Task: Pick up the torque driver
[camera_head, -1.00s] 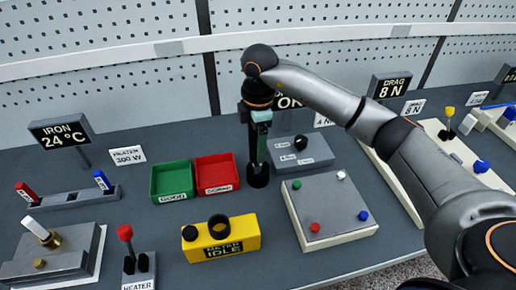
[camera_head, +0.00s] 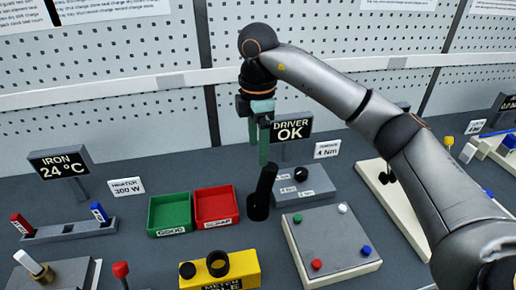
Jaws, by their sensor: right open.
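The torque driver (camera_head: 264,185) appears to be the dark, upright handle in front of the DRIVER OK sign (camera_head: 291,130). It leans slightly to the right and its lower end is in a black round base (camera_head: 257,211). My right gripper (camera_head: 264,158) points down just above the handle, with green fingers seen nearly edge-on. It is open and nothing shows between the fingers. The fingertips end close to the handle's top; I cannot tell whether they touch. My left gripper is not in view.
A grey box with a black knob (camera_head: 301,174) stands close on the right. Green (camera_head: 170,228) and red (camera_head: 216,222) trays lie to the left. A yellow meter (camera_head: 240,269) and a panel with coloured buttons (camera_head: 332,246) are in front. A perforated wall is behind.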

